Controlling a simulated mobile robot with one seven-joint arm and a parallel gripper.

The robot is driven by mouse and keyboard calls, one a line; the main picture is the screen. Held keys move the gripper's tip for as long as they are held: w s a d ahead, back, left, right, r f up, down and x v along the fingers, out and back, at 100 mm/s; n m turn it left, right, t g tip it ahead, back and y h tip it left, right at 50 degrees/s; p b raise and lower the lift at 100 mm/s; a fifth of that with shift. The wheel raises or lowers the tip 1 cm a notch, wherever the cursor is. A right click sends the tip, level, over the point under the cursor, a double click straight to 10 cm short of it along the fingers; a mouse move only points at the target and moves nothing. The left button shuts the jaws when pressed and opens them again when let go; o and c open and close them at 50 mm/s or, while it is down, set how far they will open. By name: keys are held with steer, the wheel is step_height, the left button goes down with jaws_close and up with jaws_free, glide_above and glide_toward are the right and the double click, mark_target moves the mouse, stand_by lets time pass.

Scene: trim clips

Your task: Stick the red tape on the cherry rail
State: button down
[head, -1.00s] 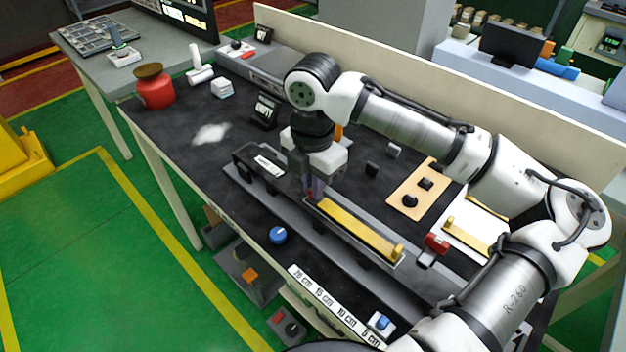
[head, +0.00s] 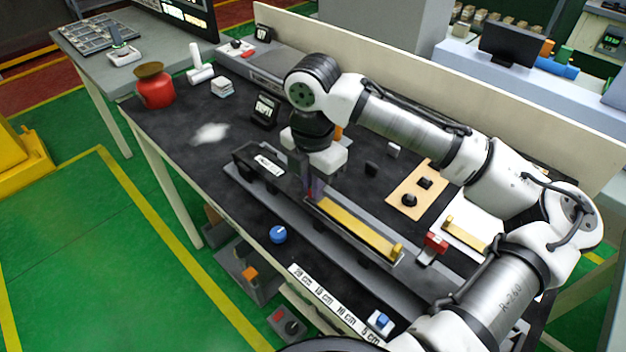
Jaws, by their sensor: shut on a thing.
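My gripper (head: 314,188) points down at the left end of a yellow strip (head: 355,228), which lies in a long grey fixture (head: 285,205) on the dark bench. The gripper is shut on a small reddish thing, which may be the red tape; the fingers mostly hide it. I cannot tell whether it touches the fixture. I cannot make out a cherry-coloured rail. A second yellow strip (head: 466,237) lies on a white plate at the right, partly behind a red block (head: 436,241).
A black bar with a white label (head: 268,165) stands at the fixture's left end. A tan board (head: 415,190) with black knobs lies behind the fixture. A red jar (head: 154,88) stands at the far left corner.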

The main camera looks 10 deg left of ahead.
steer(key=c, duration=1.4)
jaws_free()
steer(key=shift+c, duration=0.2)
step_height(320, 180, up, 14)
steer(key=shift+f+b, duration=0.15)
steer(key=shift+b, duration=0.3)
